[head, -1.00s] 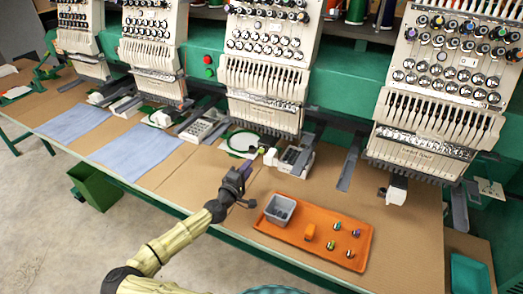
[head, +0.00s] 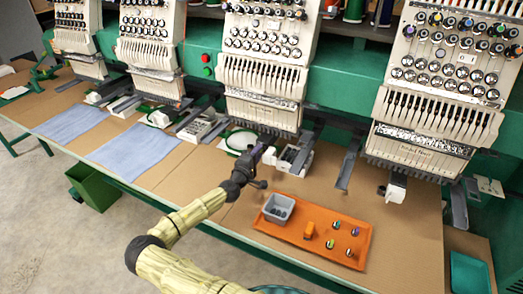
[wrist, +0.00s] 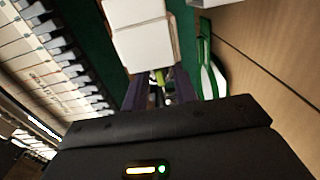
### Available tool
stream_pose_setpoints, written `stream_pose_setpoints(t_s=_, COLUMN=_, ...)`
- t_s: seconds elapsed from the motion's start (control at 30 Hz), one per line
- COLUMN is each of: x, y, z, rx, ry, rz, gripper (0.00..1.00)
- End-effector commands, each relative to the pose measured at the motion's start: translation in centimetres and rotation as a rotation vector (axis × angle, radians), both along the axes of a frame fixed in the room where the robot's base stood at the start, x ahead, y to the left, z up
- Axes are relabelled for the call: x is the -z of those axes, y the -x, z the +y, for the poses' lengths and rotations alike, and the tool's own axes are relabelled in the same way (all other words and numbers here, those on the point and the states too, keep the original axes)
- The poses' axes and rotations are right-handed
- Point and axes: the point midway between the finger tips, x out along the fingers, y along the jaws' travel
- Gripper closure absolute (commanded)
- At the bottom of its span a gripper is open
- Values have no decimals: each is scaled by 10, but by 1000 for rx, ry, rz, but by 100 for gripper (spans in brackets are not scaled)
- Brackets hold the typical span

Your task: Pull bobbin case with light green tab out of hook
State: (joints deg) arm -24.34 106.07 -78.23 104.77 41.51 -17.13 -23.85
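The bobbin case's light green tab (wrist: 159,76) shows small in the wrist view, below the end of a white machine arm housing (wrist: 140,38). The case body and hook around it are mostly shadowed. My gripper (wrist: 157,88) has its two dark purple fingers apart, one on each side of the tab. I cannot tell whether either finger touches the case. In the head view my gripper (head: 260,149) is at the white housing (head: 270,156) under the third machine head, and it hides the bobbin case there.
An orange tray (head: 290,237) on the table holds a grey bin (head: 279,207), an orange item (head: 309,230) and several small bobbin cases. A green hoop (head: 240,141) lies left of my gripper. Needle heads (head: 262,80) hang above. The table front is clear left of the tray.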

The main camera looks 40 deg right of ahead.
Motion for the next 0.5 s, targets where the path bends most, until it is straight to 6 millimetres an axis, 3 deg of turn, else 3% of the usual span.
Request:
stream_pose_setpoints(t_s=0.13, x=-1, y=-1, z=2, rx=-3, ry=0, rz=-1, gripper=72)
stream_pose_setpoints(t_s=0.3, x=0, y=-1, z=3, rx=-4, ry=0, rz=-1, gripper=100)
stream_pose_setpoints(t_s=0.5, x=0, y=0, z=1, rx=0, ry=0, rz=-1, gripper=100)
